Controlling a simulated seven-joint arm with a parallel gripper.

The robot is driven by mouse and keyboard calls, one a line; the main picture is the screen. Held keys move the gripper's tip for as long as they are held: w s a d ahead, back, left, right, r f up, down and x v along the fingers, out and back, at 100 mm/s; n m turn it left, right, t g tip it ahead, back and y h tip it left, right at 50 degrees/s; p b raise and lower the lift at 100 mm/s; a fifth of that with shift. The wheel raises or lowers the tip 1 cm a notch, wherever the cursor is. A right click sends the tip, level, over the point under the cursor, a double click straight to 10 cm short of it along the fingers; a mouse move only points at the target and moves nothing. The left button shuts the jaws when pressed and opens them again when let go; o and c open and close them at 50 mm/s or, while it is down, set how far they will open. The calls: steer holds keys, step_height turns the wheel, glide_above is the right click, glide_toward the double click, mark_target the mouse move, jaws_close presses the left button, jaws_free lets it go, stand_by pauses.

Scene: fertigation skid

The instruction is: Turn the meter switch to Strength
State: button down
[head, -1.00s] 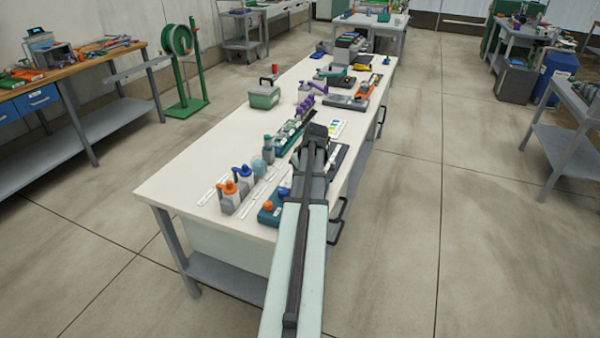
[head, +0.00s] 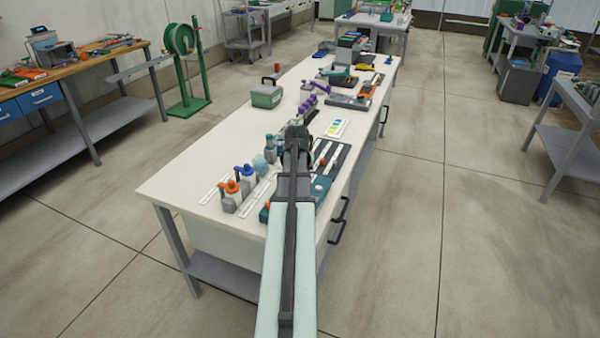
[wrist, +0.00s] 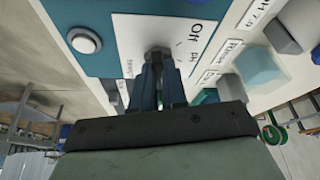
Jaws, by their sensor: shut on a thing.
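The meter (wrist: 110,20) is a teal box with a white face plate (wrist: 140,28) in the wrist view. The plate carries the words Off and pH right of the switch, and small text at left that I cannot read fully. The dark switch knob (wrist: 158,51) sticks out of the plate. My gripper (wrist: 159,66) has its two fingers closed around the knob, which they partly hide. I cannot tell which mark the switch points to. In the head view my arm covers most of the meter, and only teal edges (head: 264,215) show.
A round white button (wrist: 84,41) sits on the meter beside the plate. A pale blue cube (wrist: 262,70) and labelled strips stand close at right. In the head view, orange-topped bottles (head: 230,196) stand left of my arm, and a dark tray (head: 330,158) lies right.

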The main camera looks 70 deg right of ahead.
steer(key=shift+m, duration=0.3)
steer(key=c, duration=1.2)
jaws_free()
steer(key=shift+o, duration=0.2)
steer(key=v, duration=1.4)
steer(key=shift+w, duration=0.25)
steer(key=shift+f, duration=0.1)
